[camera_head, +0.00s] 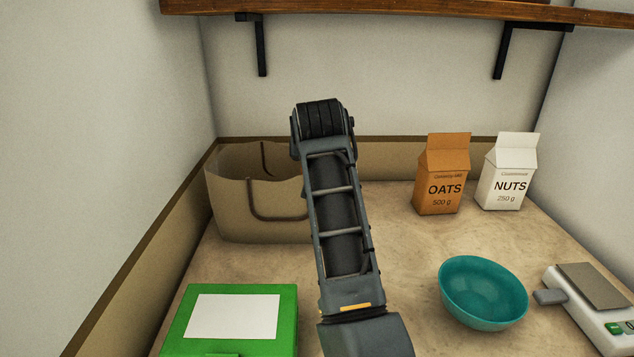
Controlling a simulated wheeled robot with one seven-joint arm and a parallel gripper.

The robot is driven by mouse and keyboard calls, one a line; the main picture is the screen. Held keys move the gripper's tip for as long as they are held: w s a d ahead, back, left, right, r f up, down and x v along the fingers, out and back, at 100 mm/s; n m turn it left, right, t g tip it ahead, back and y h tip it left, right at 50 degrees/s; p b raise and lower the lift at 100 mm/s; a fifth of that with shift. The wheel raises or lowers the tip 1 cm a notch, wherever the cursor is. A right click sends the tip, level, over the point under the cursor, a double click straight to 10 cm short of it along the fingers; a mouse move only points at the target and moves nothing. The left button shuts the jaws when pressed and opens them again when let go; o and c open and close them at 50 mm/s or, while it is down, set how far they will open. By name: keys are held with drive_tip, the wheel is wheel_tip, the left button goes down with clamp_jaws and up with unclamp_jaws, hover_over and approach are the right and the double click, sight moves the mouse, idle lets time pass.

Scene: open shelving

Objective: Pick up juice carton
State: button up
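No carton marked as juice shows in the head view. Two gable-top cartons stand upright at the back right of the counter. One is an orange-brown carton (442,176) marked OATS 500 g. To its right is a white carton (507,174) marked NUTS 250 g, a small gap apart. My arm rises through the middle of the view, left of both cartons. My gripper's fingers do not show, so I cannot see whether they hold anything. My arm hides part of the counter and back wall.
A tan bag (240,205) with dark handles stands at the back left, partly behind my arm. A green box (280,319) is front left. A teal bowl (484,293) and a scale (594,288) are front right. A wooden shelf (400,10) hangs above on black brackets.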

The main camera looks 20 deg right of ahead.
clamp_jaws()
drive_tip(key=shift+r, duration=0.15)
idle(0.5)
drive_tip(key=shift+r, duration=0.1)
